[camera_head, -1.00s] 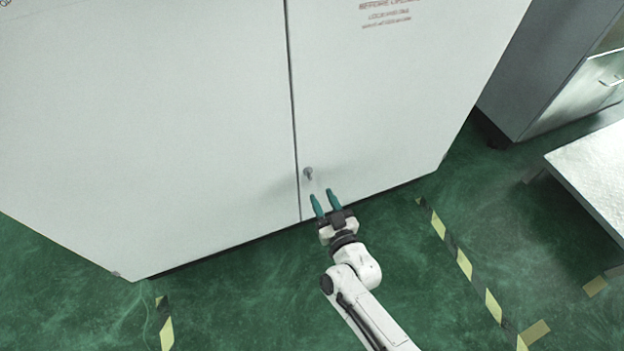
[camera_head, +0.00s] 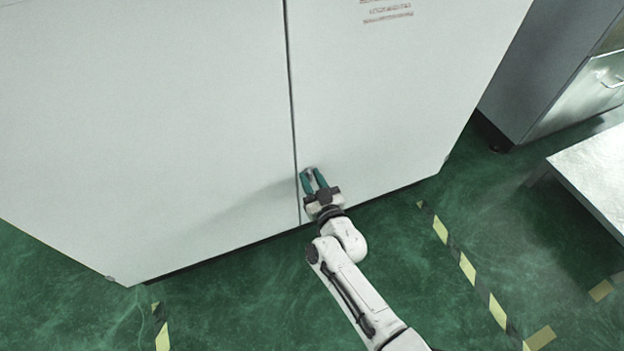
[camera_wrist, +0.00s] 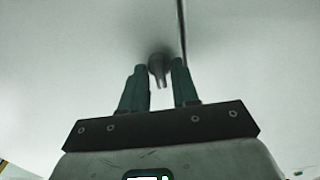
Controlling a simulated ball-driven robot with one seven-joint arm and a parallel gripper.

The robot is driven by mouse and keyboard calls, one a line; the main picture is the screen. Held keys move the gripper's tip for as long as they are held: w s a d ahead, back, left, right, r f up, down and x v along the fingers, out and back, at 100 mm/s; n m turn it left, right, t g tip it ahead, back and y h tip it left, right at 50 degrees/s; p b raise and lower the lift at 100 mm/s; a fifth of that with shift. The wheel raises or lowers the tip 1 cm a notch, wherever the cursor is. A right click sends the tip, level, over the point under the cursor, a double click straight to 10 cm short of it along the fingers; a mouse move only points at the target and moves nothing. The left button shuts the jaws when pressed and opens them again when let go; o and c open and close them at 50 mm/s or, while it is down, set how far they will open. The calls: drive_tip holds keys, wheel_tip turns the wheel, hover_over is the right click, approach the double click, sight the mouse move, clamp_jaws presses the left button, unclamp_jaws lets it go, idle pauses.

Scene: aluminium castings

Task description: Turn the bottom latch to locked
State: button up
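The bottom latch (camera_head: 309,171) is a small grey metal knob low on the right door (camera_head: 390,110) of a white cabinet, close beside the door seam. My gripper (camera_head: 314,178) is at the latch, with its two teal fingers on either side of it. In the wrist view the latch (camera_wrist: 158,66) sits between the fingertips of my gripper (camera_wrist: 159,72), with gaps showing at its sides, so the fingers look open around it. The latch's lever points toward the gripper in that view. Whether a fingertip touches the latch is hard to tell.
The left door (camera_head: 150,120) is flush with the right one. A grey cabinet (camera_head: 560,75) and a pale table (camera_head: 598,170) stand at the right. The green floor has yellow-black tape (camera_head: 468,268); floor around my arm is clear.

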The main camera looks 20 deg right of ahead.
clamp_jaws()
drive_tip(key=shift+m, duration=0.3)
drive_tip(key=m+b, duration=0.1)
drive_tip(key=m, duration=0.4)
drive_tip(key=shift+d, duration=0.1)
drive_tip(key=m+b, duration=0.1)
drive_tip(key=m, duration=0.5)
drive_tip(key=shift+d+f+b, duration=0.1)
drive_tip(key=shift+b, duration=0.25)
drive_tip(key=shift+m, duration=0.3)
drive_tip(key=shift+o, duration=1.3)
unclamp_jaws()
